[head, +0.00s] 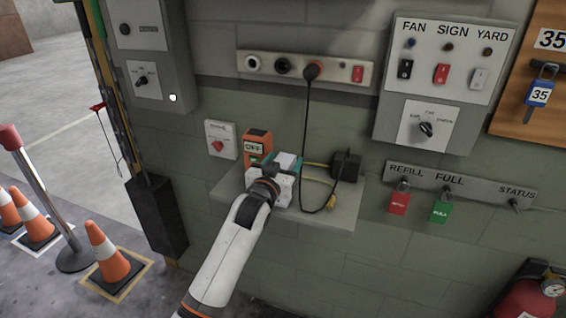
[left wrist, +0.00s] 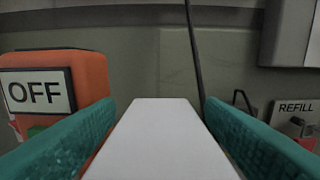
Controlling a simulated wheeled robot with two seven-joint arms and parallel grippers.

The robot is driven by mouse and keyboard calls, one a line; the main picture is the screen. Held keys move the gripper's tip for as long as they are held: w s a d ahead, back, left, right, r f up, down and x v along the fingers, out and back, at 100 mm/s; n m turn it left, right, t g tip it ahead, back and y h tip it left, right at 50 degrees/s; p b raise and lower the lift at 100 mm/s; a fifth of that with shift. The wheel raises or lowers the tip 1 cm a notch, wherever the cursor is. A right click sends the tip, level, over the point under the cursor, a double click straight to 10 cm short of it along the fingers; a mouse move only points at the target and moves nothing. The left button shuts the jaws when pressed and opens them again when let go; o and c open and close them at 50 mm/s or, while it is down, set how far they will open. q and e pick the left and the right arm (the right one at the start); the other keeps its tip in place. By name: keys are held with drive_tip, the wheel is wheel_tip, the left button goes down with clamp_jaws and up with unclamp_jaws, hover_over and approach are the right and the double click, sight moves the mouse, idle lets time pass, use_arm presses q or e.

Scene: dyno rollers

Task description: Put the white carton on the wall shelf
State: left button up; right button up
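The white carton (head: 287,161) is at the grey wall shelf (head: 338,214), in front of the wall. In the left wrist view the carton (left wrist: 163,140) is a plain white block between my two teal fingers. My left gripper (head: 273,168) is at the carton, its arm coming up from below. In the left wrist view the left gripper's fingers (left wrist: 160,125) stand on either side of the carton, with a thin strip of orange showing between the left finger and the carton. The carton's underside is hidden by my gripper. My right gripper is not in view.
An orange device marked OFF (head: 257,147) stands just left of the carton. A black plug block (head: 346,166) is to the right, and a black cord (head: 306,130) hangs down in front of the shelf.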

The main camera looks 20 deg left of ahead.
use_arm(q)
drive_tip(key=shift+r, duration=0.1)
drive_tip(key=s+b, duration=0.2)
drive_tip(key=s, duration=1)
drive_tip(key=shift+a, duration=0.2)
